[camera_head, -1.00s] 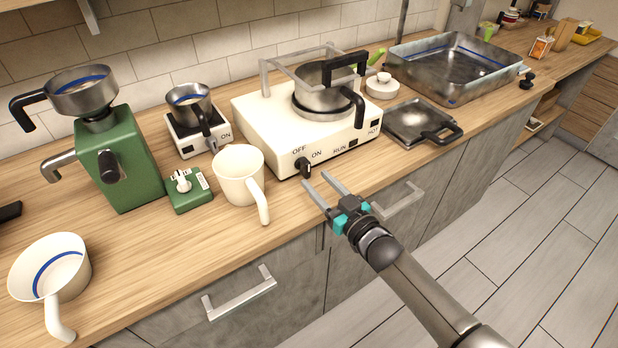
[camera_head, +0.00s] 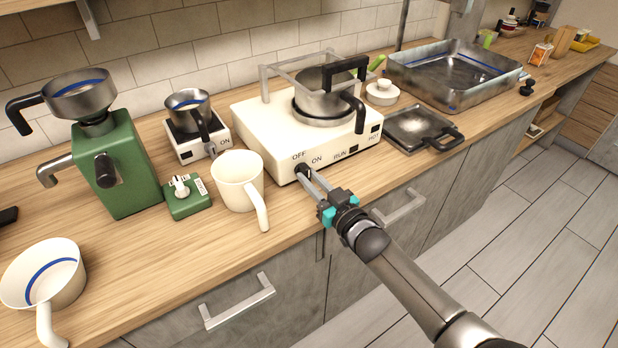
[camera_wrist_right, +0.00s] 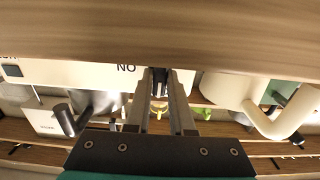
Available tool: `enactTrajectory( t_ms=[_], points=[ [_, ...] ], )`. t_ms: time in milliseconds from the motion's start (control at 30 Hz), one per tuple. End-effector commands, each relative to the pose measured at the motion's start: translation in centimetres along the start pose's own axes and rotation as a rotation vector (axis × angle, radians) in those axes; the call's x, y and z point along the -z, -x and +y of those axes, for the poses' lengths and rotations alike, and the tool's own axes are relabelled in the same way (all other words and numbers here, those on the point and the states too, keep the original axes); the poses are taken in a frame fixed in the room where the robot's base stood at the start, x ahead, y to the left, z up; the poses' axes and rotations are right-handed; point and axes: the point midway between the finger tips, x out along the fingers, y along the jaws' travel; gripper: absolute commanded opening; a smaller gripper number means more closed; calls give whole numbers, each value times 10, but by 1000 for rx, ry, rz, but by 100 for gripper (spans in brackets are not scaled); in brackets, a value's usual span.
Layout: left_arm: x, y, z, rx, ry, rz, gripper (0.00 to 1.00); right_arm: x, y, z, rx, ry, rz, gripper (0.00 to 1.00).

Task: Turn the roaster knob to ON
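The roaster (camera_head: 262,130) is a cream box on the counter with a steel pan (camera_head: 322,98) on top. Its black knob (camera_head: 301,170) is on the front face, below the OFF and ON marks. My right gripper (camera_head: 305,173) reaches the knob from the front right, one finger on each side. In the right wrist view the dark knob (camera_wrist_right: 160,80) fills the gap between the fingertips, and the gripper looks shut on it. The fingers partly hide the knob, so I cannot tell its exact angle. My left gripper is not in view.
A cream mug (camera_head: 238,181) stands close left of the roaster. A green grinder (camera_head: 128,165), a small green switch box (camera_head: 186,199) and a small scale (camera_head: 199,142) are farther left. A flat steel pan (camera_head: 418,128) and a large steel tray (camera_head: 452,98) are to the right.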

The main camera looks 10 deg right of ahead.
Motion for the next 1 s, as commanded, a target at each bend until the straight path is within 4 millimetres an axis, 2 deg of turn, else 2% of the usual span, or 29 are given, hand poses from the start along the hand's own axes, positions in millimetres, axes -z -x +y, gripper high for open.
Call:
enactTrajectory(
  t_ms=[33, 167, 433, 700, 1000],
  points=[
    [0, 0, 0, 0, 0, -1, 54, 0, 0, 0, 0, 0, 0, 14],
    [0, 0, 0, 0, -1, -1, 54, 0, 0, 0, 0, 0, 0, 0],
    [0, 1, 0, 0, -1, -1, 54, 0, 0, 0, 0, -11, -1, 0],
    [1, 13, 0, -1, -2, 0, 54, 1, 0, 0, 0, -314, -2, 0],
    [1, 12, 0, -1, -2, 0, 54, -1, 0, 0, 0, -355, -1, 0]
  ],
)
